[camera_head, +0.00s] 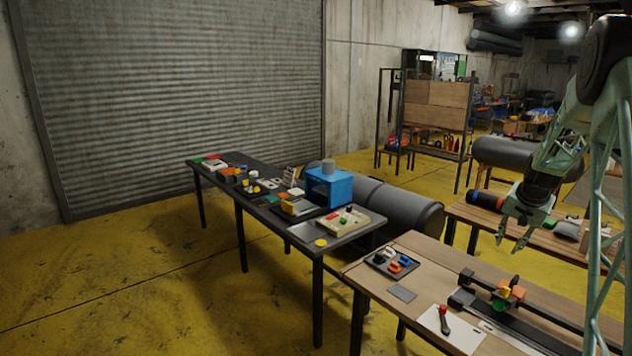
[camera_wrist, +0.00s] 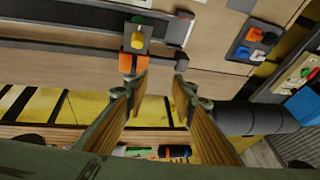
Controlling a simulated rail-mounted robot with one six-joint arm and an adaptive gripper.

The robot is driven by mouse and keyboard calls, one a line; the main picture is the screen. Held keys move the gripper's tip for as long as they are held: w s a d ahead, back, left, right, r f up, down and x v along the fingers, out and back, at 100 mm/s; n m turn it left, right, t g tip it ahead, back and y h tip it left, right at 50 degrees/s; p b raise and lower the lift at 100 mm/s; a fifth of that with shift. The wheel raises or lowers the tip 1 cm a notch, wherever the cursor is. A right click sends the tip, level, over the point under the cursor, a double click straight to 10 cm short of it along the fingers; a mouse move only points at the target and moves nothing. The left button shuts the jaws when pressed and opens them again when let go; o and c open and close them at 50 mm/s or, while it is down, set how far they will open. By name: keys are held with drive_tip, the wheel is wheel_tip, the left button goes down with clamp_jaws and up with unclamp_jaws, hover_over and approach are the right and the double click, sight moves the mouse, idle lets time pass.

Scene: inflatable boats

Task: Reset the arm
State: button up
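My gripper (camera_head: 508,242) hangs with its fingers pointing down at the right of the head view, above the far edge of the wooden workbench (camera_head: 421,258). In the wrist view, the two fingers of my gripper (camera_wrist: 158,92) stand apart with nothing between them. My arm (camera_head: 568,128) is bent and comes in from the right edge. An assembly with orange, green and yellow blocks (camera_head: 504,296) lies on the bench below the gripper; it also shows in the wrist view (camera_wrist: 137,42), beyond the left finger.
A tray with blue, orange and white pieces (camera_head: 393,262) and a white board with a red-handled tool (camera_head: 444,322) lie on the bench. A dark table (camera_head: 312,236) with a blue box (camera_head: 328,187) stands left. Another wooden bench (camera_head: 546,238) stands behind. Yellow floor is clear at left.

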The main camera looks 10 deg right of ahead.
drive_tip(key=s+a+r+n+b, duration=0.1)
drive_tip(key=s+a+r, duration=0.2)
drive_tip(key=a+r, duration=0.55)
drive_tip(key=s+a+r+n+b, duration=0.15)
drive_tip(key=s+a+r, duration=0.3)
drive_tip(key=a, duration=0.65)
drive_tip(key=s+a+r+n+y+b, duration=0.1)
drive_tip(key=s+a+r, duration=0.3)
drive_tip(key=s+a, duration=0.3)
drive_tip(key=s+a+r+n+b, duration=0.1)
drive_tip(key=s+a+r+n, duration=0.15)
drive_tip(key=s+a, duration=0.45)
drive_tip(key=s+a+r+n+b, duration=0.2)
drive_tip(key=s+a, duration=1.2)
drive_tip(key=s, duration=0.2)
drive_tip(key=s+a+f+n+b, duration=0.1)
drive_tip(key=s+a+f, duration=0.2)
drive_tip(key=s, duration=0.7)
drive_tip(key=s+a+f+n+y, duration=0.1)
drive_tip(key=s+a+f, duration=0.2)
drive_tip(key=s, duration=0.7)
drive_tip(key=shift+a+b, duration=0.4)
drive_tip(key=shift+a, duration=0.05)
